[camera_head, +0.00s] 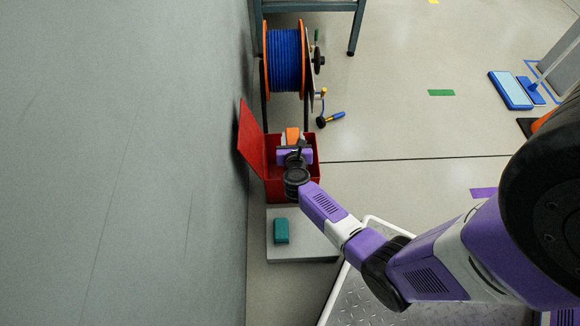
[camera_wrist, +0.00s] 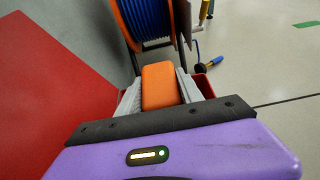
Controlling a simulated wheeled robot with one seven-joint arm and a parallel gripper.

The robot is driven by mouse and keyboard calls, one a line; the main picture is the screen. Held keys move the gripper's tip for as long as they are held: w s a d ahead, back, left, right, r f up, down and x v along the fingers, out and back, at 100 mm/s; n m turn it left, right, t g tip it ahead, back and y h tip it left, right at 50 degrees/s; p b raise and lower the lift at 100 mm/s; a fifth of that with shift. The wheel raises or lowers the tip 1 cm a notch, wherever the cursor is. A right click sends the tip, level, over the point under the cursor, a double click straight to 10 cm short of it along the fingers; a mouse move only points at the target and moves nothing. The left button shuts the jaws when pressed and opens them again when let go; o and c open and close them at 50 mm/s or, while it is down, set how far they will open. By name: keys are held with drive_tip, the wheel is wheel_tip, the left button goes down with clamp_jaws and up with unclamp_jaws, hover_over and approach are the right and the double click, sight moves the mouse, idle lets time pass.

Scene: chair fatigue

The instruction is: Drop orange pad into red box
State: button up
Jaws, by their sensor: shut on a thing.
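The red box (camera_head: 306,188) stands on the floor by the grey wall, with its red lid (camera_head: 251,140) open to the left. My gripper (camera_head: 292,137) is over the box and shut on the orange pad (camera_head: 292,134). In the wrist view the orange pad (camera_wrist: 160,86) sits between the two grey fingers of my gripper (camera_wrist: 161,92). The open lid (camera_wrist: 45,90) fills the left of that view. My gripper and wrist hide most of the box's inside, and its height over the box floor is hard to tell.
A blue cable reel (camera_head: 285,60) with orange flanges stands just behind the box. A light grey block (camera_head: 300,245) with a teal pad (camera_head: 281,231) lies in front.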

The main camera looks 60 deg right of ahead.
wheel_tip(320, 180, down, 5)
drive_tip(key=b, duration=0.4)
drive_tip(key=shift+f+b, duration=0.2)
drive_tip(key=shift+b, duration=0.2)
drive_tip(key=o, duration=1.5)
drive_tip(key=shift+c, duration=0.2)
drive_tip(key=shift+a, duration=0.1)
drive_tip(key=p+v, duration=0.3)
drive_tip(key=v, duration=0.4)
drive_tip(key=shift+s+a, duration=0.15)
drive_tip(key=shift+a, duration=0.15)
drive_tip(key=shift+r, duration=0.15)
